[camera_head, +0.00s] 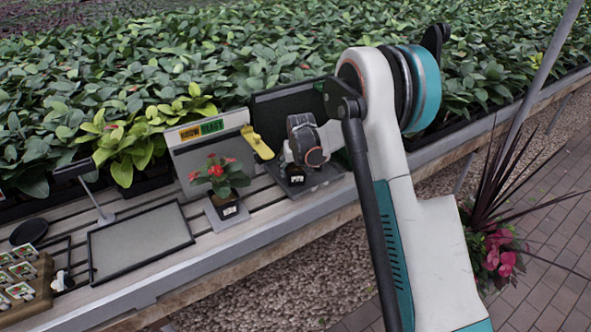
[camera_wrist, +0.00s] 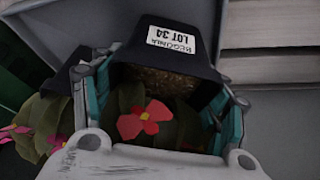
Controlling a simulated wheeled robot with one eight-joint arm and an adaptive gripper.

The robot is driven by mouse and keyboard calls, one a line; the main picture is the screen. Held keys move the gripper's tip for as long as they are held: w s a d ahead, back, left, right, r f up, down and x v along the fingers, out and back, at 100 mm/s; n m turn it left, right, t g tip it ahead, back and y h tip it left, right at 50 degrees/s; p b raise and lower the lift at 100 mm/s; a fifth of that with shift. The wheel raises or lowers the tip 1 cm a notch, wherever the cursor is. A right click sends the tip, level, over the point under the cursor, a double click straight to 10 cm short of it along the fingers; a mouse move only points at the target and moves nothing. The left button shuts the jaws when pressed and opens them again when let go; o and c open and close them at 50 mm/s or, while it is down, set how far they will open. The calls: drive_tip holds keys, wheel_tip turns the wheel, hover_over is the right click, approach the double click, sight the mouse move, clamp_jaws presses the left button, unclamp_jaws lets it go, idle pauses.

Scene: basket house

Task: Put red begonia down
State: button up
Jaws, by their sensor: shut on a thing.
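My gripper (camera_head: 296,160) is at the right-hand station on the bench, shut on a black pot (camera_head: 295,176) with a white label. The wrist view shows the held begonia, with a red flower (camera_wrist: 146,124), green leaves and its black pot (camera_wrist: 178,48) between the fingers; its label reads BEGONIA LOT 34, upside down. In the head view the gripper hides most of this plant. The pot's base is at or just above the grey plate (camera_head: 322,178); I cannot tell whether it touches. Another red-flowered plant (camera_head: 221,175) in a black pot stands left of my gripper.
A sign (camera_head: 201,129) and a yellow object (camera_head: 257,142) are behind the pots. An empty black-rimmed tray (camera_head: 140,240) lies to the left, beside a wooden rack (camera_head: 22,285). A pink-flowered plant (camera_wrist: 40,125) is close beside the gripper in the wrist view. Dense foliage fills the back.

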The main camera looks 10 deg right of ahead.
drive_tip(key=shift+f, duration=0.15)
drive_tip(key=o, duration=1.3)
drive_tip(key=shift+c, duration=0.2)
